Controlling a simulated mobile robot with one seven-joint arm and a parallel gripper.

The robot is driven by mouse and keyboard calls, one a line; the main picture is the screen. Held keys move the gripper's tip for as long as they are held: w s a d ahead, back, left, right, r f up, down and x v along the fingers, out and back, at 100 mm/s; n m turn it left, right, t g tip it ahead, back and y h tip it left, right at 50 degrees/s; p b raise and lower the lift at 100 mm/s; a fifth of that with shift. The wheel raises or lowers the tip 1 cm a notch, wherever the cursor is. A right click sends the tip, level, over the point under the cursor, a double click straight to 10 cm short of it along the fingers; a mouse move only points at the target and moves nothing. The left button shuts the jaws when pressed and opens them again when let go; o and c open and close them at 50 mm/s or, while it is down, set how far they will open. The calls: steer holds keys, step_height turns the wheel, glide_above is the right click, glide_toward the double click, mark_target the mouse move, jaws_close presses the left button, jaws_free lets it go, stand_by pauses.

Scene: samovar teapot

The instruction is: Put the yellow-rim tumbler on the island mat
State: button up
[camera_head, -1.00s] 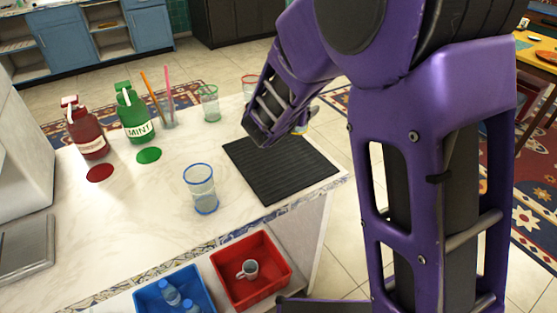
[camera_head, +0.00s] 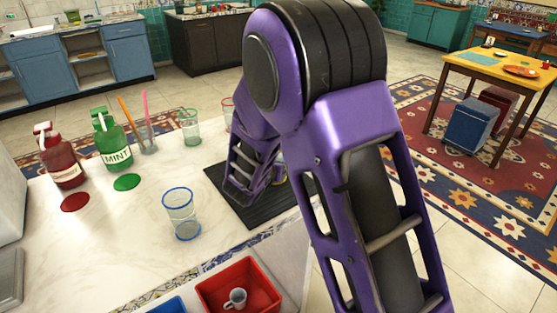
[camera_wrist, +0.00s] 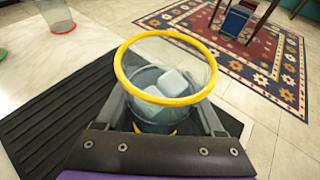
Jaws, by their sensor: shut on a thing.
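The yellow-rim tumbler (camera_wrist: 165,75) is clear, with pale ice cubes inside, and stands upright between the fingers of my gripper (camera_wrist: 161,108), which is shut on it. The island mat (camera_head: 262,217) is black and ribbed, at the island's corner. It also shows in the wrist view (camera_wrist: 50,135), to the left of and below the tumbler. In the head view my arm covers most of the gripper and tumbler, over the mat's right part. I cannot tell whether the tumbler's base touches the mat.
A blue-rim tumbler (camera_head: 181,213) stands left of the mat. A green-rim tumbler (camera_head: 190,127) and a red-rim tumbler (camera_wrist: 56,14) stand beyond it. Red (camera_head: 61,165) and green (camera_head: 112,145) bottles are farther left. A red bin (camera_head: 265,283) holding a mug is below the front edge.

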steer(key=shift+f, duration=0.1)
steer(key=shift+f, duration=0.15)
steer(key=o, duration=1.4)
steer(key=shift+s+a+r, duration=0.1)
steer(key=shift+s+r, duration=0.1)
steer(key=shift+r, duration=0.2)
steer(key=p+v, duration=0.1)
steer(key=v, duration=0.9)
steer(key=shift+s+a+r, duration=0.1)
steer(key=shift+s, duration=0.2)
steer(key=shift+s+a+r, duration=0.1)
steer(key=shift+s, duration=0.3)
